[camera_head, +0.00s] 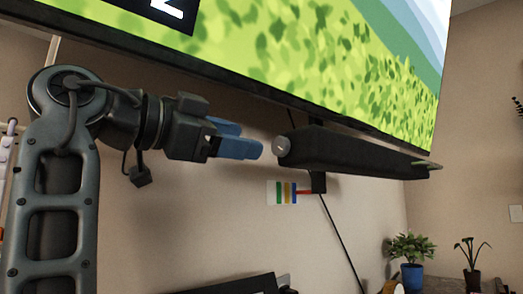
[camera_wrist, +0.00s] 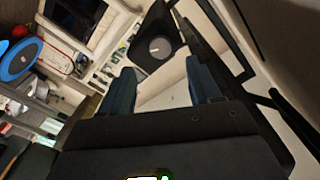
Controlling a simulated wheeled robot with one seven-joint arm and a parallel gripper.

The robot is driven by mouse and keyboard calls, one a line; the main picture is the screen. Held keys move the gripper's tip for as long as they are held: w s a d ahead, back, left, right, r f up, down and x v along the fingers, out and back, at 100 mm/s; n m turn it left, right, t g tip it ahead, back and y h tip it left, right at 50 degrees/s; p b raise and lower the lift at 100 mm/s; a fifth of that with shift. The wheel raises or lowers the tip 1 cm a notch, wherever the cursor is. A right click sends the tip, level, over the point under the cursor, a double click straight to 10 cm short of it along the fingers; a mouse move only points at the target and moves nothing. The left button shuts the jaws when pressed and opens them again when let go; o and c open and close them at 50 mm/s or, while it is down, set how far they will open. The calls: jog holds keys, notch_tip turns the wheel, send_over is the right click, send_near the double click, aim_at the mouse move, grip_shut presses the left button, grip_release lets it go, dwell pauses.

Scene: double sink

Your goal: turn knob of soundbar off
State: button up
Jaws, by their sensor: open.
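A long black soundbar (camera_head: 360,155) is fixed to the wall below the television. Its round silver knob (camera_head: 281,147) sits on the left end face. My gripper (camera_head: 258,147) points right at this end, with blue fingertips just left of the knob and a small gap between. In the wrist view the knob (camera_wrist: 155,46) shows on the dark end of the soundbar (camera_wrist: 153,28), ahead of the gap between my two blue fingers (camera_wrist: 163,88). The fingers are apart and empty, and neither touches the knob.
The large television (camera_head: 310,60) hangs directly above the soundbar, its lower edge close over my gripper. A black cable (camera_head: 345,245) runs down the wall. A coloured striped card (camera_head: 281,192) is below the knob. Potted plants (camera_head: 412,270) stand at the lower right.

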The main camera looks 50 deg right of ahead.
aim_at(277, 146)
jog(key=shift+s+d, duration=0.15)
jog(key=shift+d, duration=1.05)
jog(key=shift+s+d, duration=0.2)
jog(key=shift+d, duration=0.95)
jog(key=shift+s+d, duration=0.15)
jog(key=shift+d, duration=1.05)
jog(key=c, duration=1)
